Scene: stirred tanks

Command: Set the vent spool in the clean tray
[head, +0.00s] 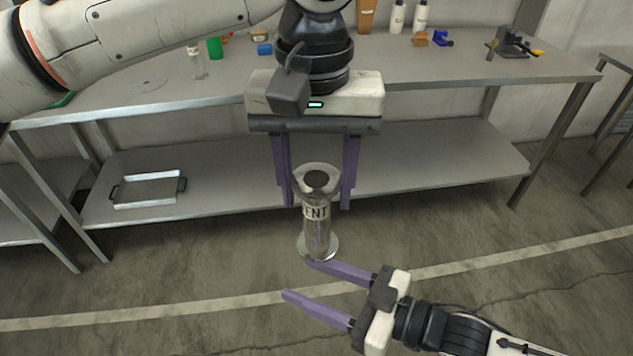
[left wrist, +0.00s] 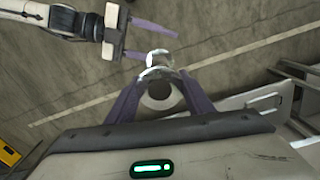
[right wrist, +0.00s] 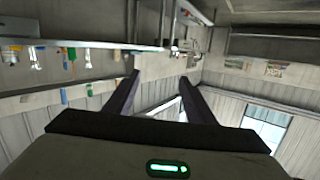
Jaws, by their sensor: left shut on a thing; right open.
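The vent spool (head: 316,228) is a shiny metal tube with a flange at each end and lettering ending in "ENT". My left gripper (head: 317,200) points down and is shut on its upper end, holding it upright in the air in front of the bench. The spool's flanged end (left wrist: 158,95) also shows between the fingers in the left wrist view. My right gripper (head: 297,280) is open and empty, just below the spool's lower flange in the head view; whether they touch I cannot tell. A shallow metal tray (head: 148,206) with dark handles sits on the lower shelf at left; it looks empty.
The steel bench (head: 430,66) has a lower shelf (head: 420,165), mostly bare right of the tray. On the bench top are white bottles (head: 397,18), a green cup (head: 214,48), a blue item (head: 264,48) and a clamp-like fixture (head: 512,42). Open floor lies in front.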

